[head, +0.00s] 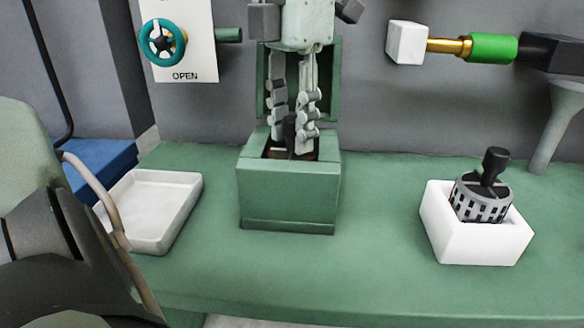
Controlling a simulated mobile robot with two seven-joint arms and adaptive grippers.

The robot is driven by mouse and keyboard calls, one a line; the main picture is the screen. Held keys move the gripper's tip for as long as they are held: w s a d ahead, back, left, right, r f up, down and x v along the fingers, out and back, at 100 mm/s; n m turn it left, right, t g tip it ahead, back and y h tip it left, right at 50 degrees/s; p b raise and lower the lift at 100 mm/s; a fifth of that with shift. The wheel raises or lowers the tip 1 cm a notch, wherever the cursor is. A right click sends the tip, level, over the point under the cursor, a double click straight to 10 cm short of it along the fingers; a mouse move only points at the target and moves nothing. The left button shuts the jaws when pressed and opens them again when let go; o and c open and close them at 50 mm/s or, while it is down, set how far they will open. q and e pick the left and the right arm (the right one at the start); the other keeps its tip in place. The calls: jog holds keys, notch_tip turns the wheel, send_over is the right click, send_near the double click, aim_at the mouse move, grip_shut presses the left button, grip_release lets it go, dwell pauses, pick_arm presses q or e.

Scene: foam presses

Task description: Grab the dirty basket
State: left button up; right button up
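My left gripper (294,130) points down from the top of the head view into an open green box (290,197). Its two jointed grey fingers stand on either side of a black basket handle (289,132). The fingers are close to the handle, but I cannot tell whether they press on it. The body of this basket is mostly hidden inside the box, where a brown surface shows. A second basket (482,201), grey with dark slots and a black handle, sits upright in a white block (478,247) at the right. My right gripper is not in view.
An empty white tray (150,243) lies left of the box on the green counter (375,265). A teal valve wheel (162,42) marked OPEN is on the wall. A white-ended rod (408,43) sticks out at upper right. The counter between box and white block is clear.

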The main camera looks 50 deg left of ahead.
pick_arm(q)
jog(key=shift+f, duration=0.3)
grip_shut()
jog(key=shift+r, duration=0.1)
